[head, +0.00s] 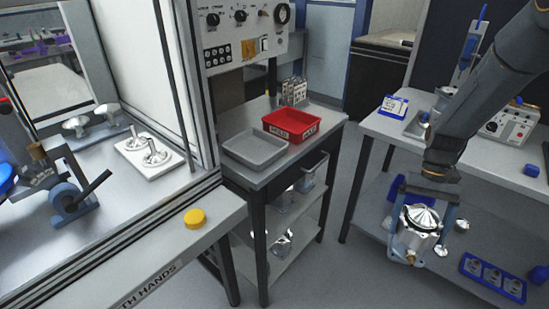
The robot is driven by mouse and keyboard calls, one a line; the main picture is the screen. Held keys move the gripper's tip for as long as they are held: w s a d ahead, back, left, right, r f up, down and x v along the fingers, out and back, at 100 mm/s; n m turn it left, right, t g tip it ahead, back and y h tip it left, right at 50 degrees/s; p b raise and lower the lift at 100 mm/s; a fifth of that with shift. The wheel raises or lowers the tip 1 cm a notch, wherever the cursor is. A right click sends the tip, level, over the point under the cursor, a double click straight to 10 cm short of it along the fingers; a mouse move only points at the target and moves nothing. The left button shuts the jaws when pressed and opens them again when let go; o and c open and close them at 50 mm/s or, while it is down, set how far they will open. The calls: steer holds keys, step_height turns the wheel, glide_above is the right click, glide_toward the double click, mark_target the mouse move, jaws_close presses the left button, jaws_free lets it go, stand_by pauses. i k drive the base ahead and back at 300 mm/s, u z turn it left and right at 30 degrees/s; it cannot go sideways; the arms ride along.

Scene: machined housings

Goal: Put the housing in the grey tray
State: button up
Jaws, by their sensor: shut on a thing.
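The housing (418,222) is a silvery machined part with a conical top and a small brass fitting low on its front. My gripper (420,240) is shut on it, with blue-grey fingers on its left and right sides. The housing hangs in the air at the right, in front of the right bench. The grey tray (232,157) sits on the small cart's top in the middle and looks empty. My gripper is well to the right of the tray and apart from it.
A red bin (312,124) stands right beside the grey tray, on its right. The cart (268,183) has a shelf with metal parts below. A workstation with a yellow button (194,218) is at left. The right bench (385,127) carries instruments. Open floor lies between cart and bench.

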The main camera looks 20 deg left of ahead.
mark_target(256, 152)
steer(key=u, duration=1.35)
